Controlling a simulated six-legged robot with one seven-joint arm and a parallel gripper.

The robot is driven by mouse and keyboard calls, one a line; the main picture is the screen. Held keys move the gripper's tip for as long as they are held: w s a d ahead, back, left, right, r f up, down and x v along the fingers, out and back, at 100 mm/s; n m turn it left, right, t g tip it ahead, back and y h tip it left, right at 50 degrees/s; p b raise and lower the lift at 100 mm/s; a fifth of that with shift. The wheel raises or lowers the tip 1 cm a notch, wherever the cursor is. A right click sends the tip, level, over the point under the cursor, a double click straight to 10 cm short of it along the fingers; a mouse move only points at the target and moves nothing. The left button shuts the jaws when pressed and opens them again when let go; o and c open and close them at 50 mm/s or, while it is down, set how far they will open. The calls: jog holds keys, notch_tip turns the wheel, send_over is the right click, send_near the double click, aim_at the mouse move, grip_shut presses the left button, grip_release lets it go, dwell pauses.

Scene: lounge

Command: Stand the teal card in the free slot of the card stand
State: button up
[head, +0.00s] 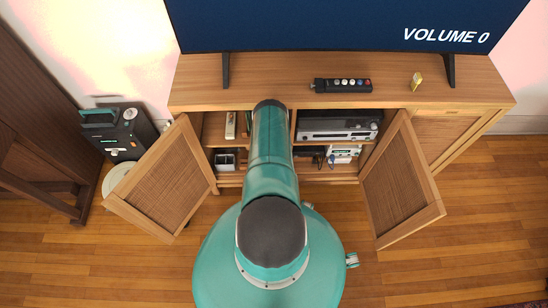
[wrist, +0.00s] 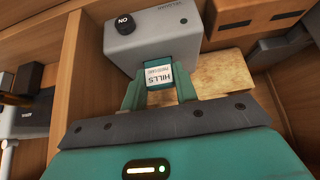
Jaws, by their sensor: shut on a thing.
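In the wrist view my gripper (wrist: 160,84) is shut on a small card (wrist: 160,74) with a teal edge and a white label reading HILLS. The card sits between the two teal fingers, in front of a grey box (wrist: 150,40) with a black knob. I cannot tell whether the card touches that box. A wooden block with dark slots (wrist: 262,18) shows at the upper right; it may be the card stand, but it is cut off and I cannot tell which slot is free. In the head view my arm reaches into the cabinet and hides my gripper and the card.
The wooden cabinet (head: 290,72) has its left door (head: 165,180) and right door (head: 392,175) open on either side of my arm. The wooden floor (head: 455,255) is clear at right.

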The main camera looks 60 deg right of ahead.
jog(key=shift+r, duration=2.75)
jog(key=shift+w+d+r, duration=0.1)
jog(key=shift+w, duration=0.1)
